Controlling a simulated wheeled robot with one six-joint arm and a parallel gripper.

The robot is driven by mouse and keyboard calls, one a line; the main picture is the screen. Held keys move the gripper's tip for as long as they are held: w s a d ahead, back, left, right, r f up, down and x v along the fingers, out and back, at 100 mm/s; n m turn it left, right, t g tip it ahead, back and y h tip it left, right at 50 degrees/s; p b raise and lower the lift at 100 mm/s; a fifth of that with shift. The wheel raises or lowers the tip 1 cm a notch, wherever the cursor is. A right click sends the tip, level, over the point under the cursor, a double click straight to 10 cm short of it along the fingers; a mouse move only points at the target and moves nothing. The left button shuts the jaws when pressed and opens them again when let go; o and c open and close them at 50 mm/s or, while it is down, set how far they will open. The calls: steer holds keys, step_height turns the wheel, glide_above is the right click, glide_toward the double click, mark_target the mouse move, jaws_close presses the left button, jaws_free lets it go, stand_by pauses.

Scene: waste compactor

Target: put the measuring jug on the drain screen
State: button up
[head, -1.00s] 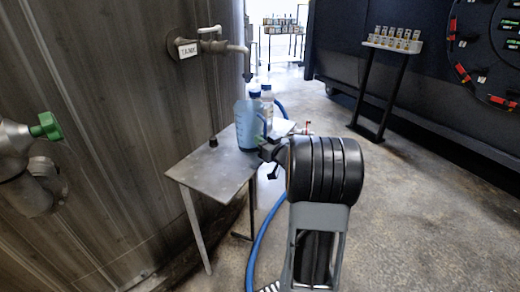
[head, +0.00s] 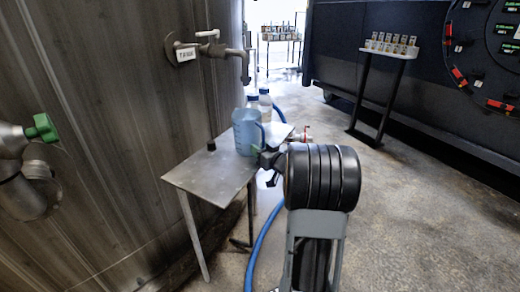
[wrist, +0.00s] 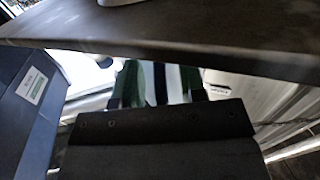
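The measuring jug (head: 246,137), translucent blue with a handle on its right, stands upright on the far part of a small metal table (head: 205,178). My gripper (head: 267,163) is at the table's right edge, close to the jug's lower right side; I cannot tell whether it touches the jug. In the wrist view my gripper (wrist: 160,82) has its two green-padded fingers apart, with nothing clearly held between them. The jug is not clearly identifiable there. I cannot make out the drain screen for certain in either view.
White bottles (head: 264,104) stand behind the jug. A pipe tap (head: 212,48) juts from the left wall above the table. A green-handled valve (head: 42,127) is at far left. A blue hose (head: 262,238) runs on the floor.

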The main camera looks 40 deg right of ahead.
steer(key=shift+r, duration=0.2)
steer(key=shift+s, duration=0.2)
steer(key=s+p, duration=0.3)
steer(key=s, duration=0.8)
steer(key=shift+s+d, duration=0.3)
steer(key=shift+d, duration=0.1)
steer(key=w+a+r+m+g+h+p, duration=0.1)
steer(key=a+r+g+h+p, duration=0.25)
steer(key=r+p, duration=0.55)
steer(key=w+a+r+m+g+h+p, duration=0.1)
steer(key=w+a+r+g+h+p, duration=0.15)
steer(key=a+r+p, duration=0.5)
steer(key=s+a+r+n+g+y+p, duration=0.1)
steer(key=s+a+r+g+y+p, duration=0.4)
steer(key=s+a+r+g+p, duration=0.3)
steer(key=s+a+r+p, duration=0.3)
steer(key=s+a+p, duration=0.2)
steer(key=s+a, duration=0.1)
steer(key=shift+s+a+n, duration=0.4)
steer(key=shift+s, duration=0.05)
